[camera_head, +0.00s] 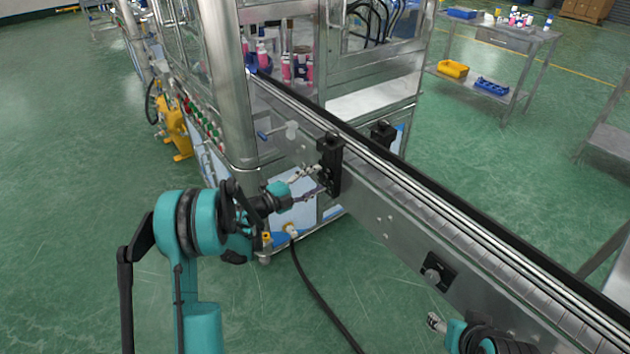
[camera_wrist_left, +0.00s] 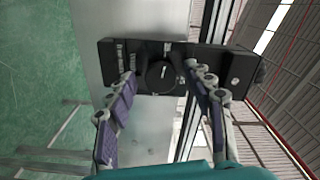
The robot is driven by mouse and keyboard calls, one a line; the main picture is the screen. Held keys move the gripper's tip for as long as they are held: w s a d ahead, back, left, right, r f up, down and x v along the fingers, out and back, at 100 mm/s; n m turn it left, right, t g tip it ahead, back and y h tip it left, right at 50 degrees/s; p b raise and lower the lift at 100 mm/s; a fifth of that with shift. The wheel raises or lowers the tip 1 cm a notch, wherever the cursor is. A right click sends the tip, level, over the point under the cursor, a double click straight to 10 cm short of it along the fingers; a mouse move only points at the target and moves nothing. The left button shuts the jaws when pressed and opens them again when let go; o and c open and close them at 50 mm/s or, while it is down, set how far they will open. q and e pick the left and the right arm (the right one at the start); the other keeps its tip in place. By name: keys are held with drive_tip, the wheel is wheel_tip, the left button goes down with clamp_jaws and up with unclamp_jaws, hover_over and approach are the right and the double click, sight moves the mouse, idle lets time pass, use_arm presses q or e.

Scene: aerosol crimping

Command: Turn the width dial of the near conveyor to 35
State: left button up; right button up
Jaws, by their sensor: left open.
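The near conveyor (camera_head: 400,219) runs from the machine toward the lower right. A black dial box (camera_head: 330,165) is mounted on its side. In the left wrist view, the round black dial (camera_wrist_left: 163,77) with a pale pointer mark sits in the middle of the box; its setting is too small to read. My left gripper (camera_head: 320,181) is open in front of the box, with one finger on each side of the dial. I cannot tell whether the fingers touch it. My right gripper (camera_head: 437,323) shows only partly at the bottom right, near the conveyor's side.
A second black bracket with a round knob (camera_head: 435,274) is lower on the conveyor side. The machine's steel post (camera_head: 226,80) stands behind my left arm. A black cable (camera_head: 318,293) runs along the floor. A steel cart (camera_head: 490,60) with bins stands at the back right.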

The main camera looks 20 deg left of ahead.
use_arm(q)
drive_tip(key=v, duration=1.1)
drive_tip(key=shift+s+a, duration=0.3)
wheel_tip(320, 180, up, 21)
drive_tip(key=a+n+t+y, duration=0.3)
drive_tip(key=n+t+y, duration=0.2)
drive_tip(key=n+y, duration=0.9)
drive_tip(key=s+d+f+n+g+h, duration=0.1)
drive_tip(key=s+d+f+g, duration=0.3)
drive_tip(key=s, duration=0.5)
drive_tip(key=s+d+f+n+g+h, duration=0.1)
drive_tip(key=s+d+f+n+g, duration=0.3)
drive_tip(key=s+f, duration=0.4)
drive_tip(key=s+d+f+n+g+h, duration=0.1)
drive_tip(key=s+d+f+n+g, duration=0.2)
drive_tip(key=s+d+f, duration=0.3)
drive_tip(key=s+f+g, duration=0.1)
drive_tip(key=s, duration=0.3)
drive_tip(key=shift+s, duration=0.15)
drive_tip(key=shift+a, duration=0.1)
use_arm(e)
drive_tip(key=shift+c, duration=0.3)
